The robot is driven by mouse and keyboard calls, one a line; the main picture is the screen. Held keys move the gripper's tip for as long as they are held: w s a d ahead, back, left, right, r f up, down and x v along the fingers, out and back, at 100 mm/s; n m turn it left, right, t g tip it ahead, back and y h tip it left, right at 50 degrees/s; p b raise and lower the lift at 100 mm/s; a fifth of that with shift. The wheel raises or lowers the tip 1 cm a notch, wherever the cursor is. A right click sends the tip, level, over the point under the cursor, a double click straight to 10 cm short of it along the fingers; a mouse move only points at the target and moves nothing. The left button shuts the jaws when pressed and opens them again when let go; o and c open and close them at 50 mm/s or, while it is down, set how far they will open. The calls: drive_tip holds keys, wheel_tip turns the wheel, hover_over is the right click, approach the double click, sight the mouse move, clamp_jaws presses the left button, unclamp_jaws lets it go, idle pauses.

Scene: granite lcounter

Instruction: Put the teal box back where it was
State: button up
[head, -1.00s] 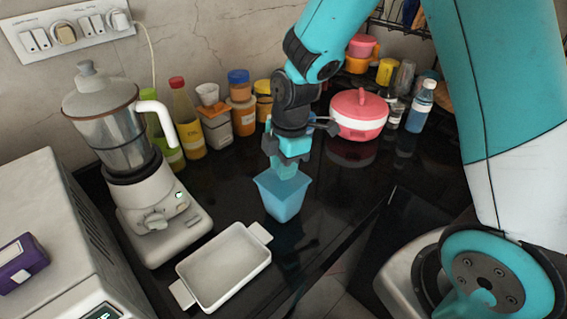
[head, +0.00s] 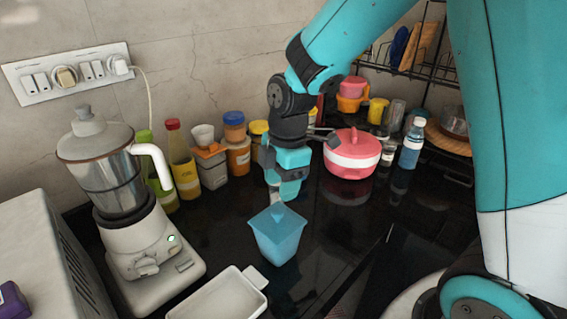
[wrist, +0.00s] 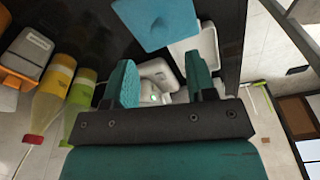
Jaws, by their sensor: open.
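The teal box (head: 278,238), a light-blue tapered tub, stands upright on the black counter in the head view, behind and right of the white tray. My gripper (head: 284,196) points down just above and behind its rim, with open jaws. In the wrist view the teal box (wrist: 155,24) lies beyond the tips of my two spread fingers (wrist: 161,82). Nothing is held between the fingers there. The head view does not show clearly how much gap there is between fingertips and rim.
The white tray (head: 205,302) lies at the front, with a blender (head: 125,205) to its left. Bottles and jars (head: 183,165) line the wall. A pink pot (head: 352,155) stands behind and right. Dark counter right of the box is clear.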

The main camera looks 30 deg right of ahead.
wheel_tip(320, 180, up, 5)
drive_tip(key=s+a+r+m+y, duration=0.1)
drive_tip(key=s+a+r+m, duration=0.1)
drive_tip(key=s+m, duration=0.3)
drive_tip(key=s+a+r+m+y, duration=0.1)
drive_tip(key=s+a+m, duration=0.4)
drive_tip(key=s, duration=0.9)
drive_tip(key=shift+a+r+m+y, duration=0.15)
drive_tip(key=shift+r+m+y, duration=0.25)
drive_tip(key=shift+r+m, duration=0.45)
